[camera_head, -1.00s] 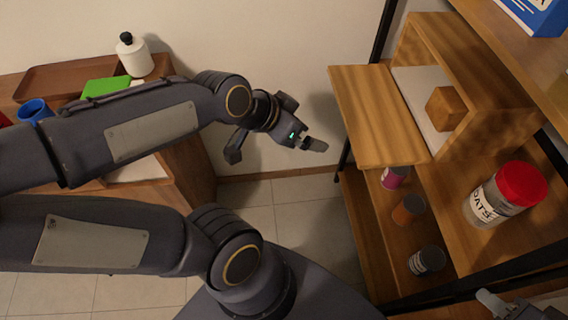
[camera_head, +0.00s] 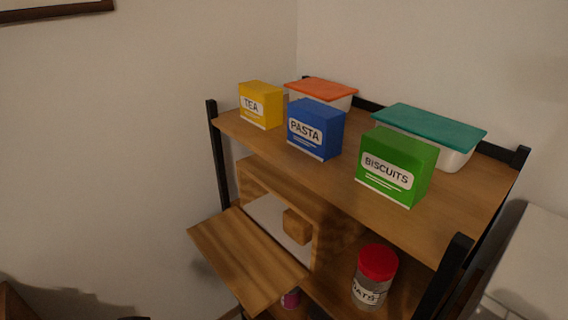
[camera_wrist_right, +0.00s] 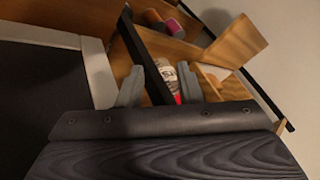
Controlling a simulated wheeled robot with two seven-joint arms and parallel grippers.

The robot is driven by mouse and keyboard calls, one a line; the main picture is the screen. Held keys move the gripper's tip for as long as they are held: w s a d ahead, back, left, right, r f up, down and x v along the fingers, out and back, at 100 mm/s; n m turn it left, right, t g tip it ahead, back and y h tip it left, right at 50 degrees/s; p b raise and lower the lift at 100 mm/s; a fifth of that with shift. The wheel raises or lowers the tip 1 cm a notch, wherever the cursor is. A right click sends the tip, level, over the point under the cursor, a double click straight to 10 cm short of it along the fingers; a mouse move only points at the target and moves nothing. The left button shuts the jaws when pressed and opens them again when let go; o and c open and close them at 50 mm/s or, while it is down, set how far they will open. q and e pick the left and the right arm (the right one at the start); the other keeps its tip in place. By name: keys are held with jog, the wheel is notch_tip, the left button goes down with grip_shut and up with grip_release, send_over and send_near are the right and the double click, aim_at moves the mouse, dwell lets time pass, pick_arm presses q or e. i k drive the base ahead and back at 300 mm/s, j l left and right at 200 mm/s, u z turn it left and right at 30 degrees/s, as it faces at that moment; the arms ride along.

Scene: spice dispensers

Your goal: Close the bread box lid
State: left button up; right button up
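The wooden bread box (camera_head: 327,229) stands on a shelf under the top board in the head view. Its lid (camera_head: 246,258) is open, folded down and sticking out from the front. A brown block-shaped loaf (camera_head: 298,225) sits inside on a pale floor. In the right wrist view the open lid (camera_wrist_right: 238,42) shows at the upper right. My right gripper (camera_wrist_right: 160,76) is open, with its two grey fingers apart and apparently empty, away from the lid. My left gripper is not in view.
An oats jar with a red lid (camera_head: 377,263) stands right of the bread box. The top board holds a tea box (camera_head: 261,104), pasta box (camera_head: 316,128), biscuits box (camera_head: 397,166) and two lidded containers. A black post (camera_wrist_right: 146,55) crosses near my right fingers.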

aim_at(256, 269)
jog(key=i+j+z, duration=0.3)
jog(key=j, duration=0.2)
jog(key=i+j+z, duration=0.2)
jog(key=k+l+z, duration=0.1)
jog(key=k, duration=0.25)
jog(key=k+l+z, duration=0.1)
jog(key=k+l, duration=0.2)
jog(key=k, duration=0.1)
